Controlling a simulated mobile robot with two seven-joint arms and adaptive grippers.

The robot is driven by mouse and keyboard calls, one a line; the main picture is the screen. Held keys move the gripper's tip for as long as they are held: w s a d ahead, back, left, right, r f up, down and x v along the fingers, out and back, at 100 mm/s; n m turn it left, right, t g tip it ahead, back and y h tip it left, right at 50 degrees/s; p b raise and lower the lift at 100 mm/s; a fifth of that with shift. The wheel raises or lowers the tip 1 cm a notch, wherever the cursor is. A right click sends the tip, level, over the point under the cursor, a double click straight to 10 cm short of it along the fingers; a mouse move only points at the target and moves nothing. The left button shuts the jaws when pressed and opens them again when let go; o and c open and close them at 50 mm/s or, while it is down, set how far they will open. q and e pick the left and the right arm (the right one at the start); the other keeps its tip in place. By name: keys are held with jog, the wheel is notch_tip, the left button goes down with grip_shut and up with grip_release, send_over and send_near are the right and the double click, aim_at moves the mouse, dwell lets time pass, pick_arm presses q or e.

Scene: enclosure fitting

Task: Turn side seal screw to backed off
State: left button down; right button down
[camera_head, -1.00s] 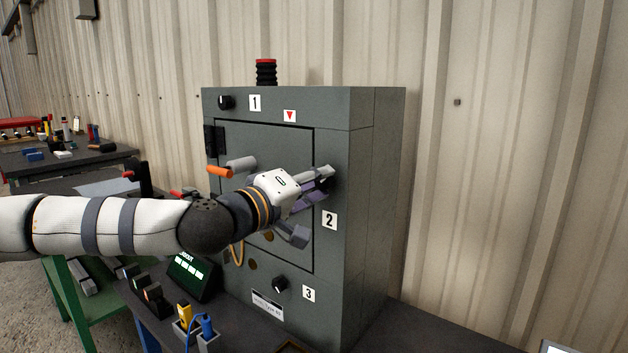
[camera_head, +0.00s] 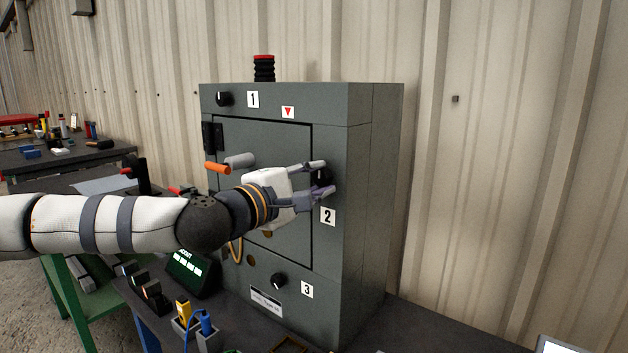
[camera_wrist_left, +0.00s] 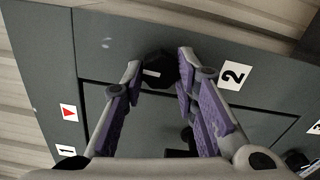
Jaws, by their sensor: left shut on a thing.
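The side seal screw appears to be the black knob (camera_wrist_left: 158,70) beside the label 2, with a pale line across its face in the left wrist view. It is on the front of the grey enclosure (camera_head: 360,140), right of the door. My left gripper (camera_head: 321,178) is shut on this knob, one finger on each side, in the left wrist view (camera_wrist_left: 157,77) too. My right gripper is not in view.
Black knobs stand beside label 1 (camera_head: 224,99) and label 3 (camera_head: 278,281). An orange-tipped handle (camera_head: 217,168) sticks out from the door, close above my left wrist. A small screen (camera_head: 190,268) and a holder with yellow and blue tools (camera_head: 207,328) stand below my arm.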

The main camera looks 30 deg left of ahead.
pick_arm(q)
jog(key=shift+r, duration=0.15)
dwell(0.5)
jog(key=c, duration=1.3)
grip_release()
jog(key=shift+w+d, duration=0.1)
jog(key=s, duration=0.7)
jog(key=shift+s+a, duration=0.3)
